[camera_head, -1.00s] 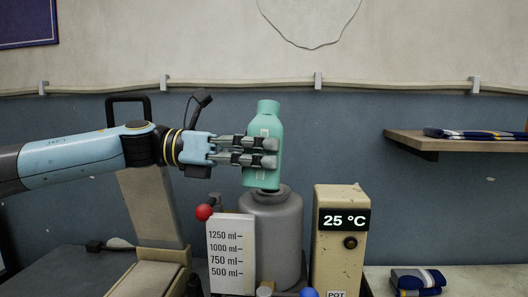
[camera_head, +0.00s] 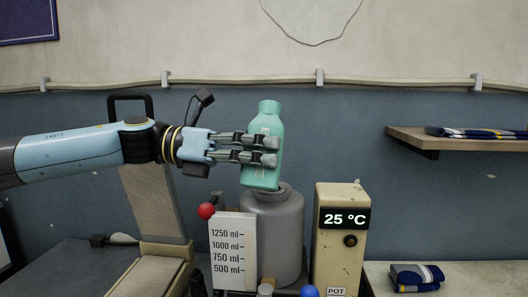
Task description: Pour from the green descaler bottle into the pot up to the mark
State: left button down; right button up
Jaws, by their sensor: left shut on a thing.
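The green descaler bottle (camera_head: 268,118) is held just above the pot, nearly upright and leaning slightly, with its neck up. My left gripper (camera_head: 276,150) comes in from the left and is shut on the bottle's middle. The grey pot (camera_head: 278,235) stands below, its mouth partly hidden behind the bottle's base. I cannot tell whether the bottle touches the pot's rim. A white scale card (camera_head: 233,252) with marks from 500 to 1250 ml stands in front of the pot. The liquid level is not visible. My right gripper is not in view.
A beige box (camera_head: 338,262) showing 25 °C stands right of the pot. A red ball knob (camera_head: 206,210) sits by the card's top left, and a blue knob (camera_head: 309,292) is at the bottom. A wooden shelf (camera_head: 410,139) and a folded striped cloth (camera_head: 417,277) are at right.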

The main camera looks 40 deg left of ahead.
pick_arm(q)
jog(key=shift+s, duration=0.15)
dwell(0.4)
jog(key=shift+r+n, duration=0.1)
jog(key=shift+n, duration=0.2)
jog(key=shift+s+d+n+p, duration=0.15)
jog(key=shift+s+n+p, duration=0.15)
jog(key=shift+p, duration=0.25)
jog(key=shift+s, duration=0.1)
jog(key=shift+s+d+n+g, duration=0.1)
jog(key=shift+s+n+g, duration=0.05)
jog(key=shift+n+g, duration=0.3)
jog(key=shift+s+n+p, duration=0.15)
jog(key=shift+n+p, duration=0.15)
jog(key=shift+n, duration=0.05)
jog(key=shift+s+d, duration=0.1)
jog(key=shift+s, duration=0.05)
jog(key=shift+n, duration=0.3)
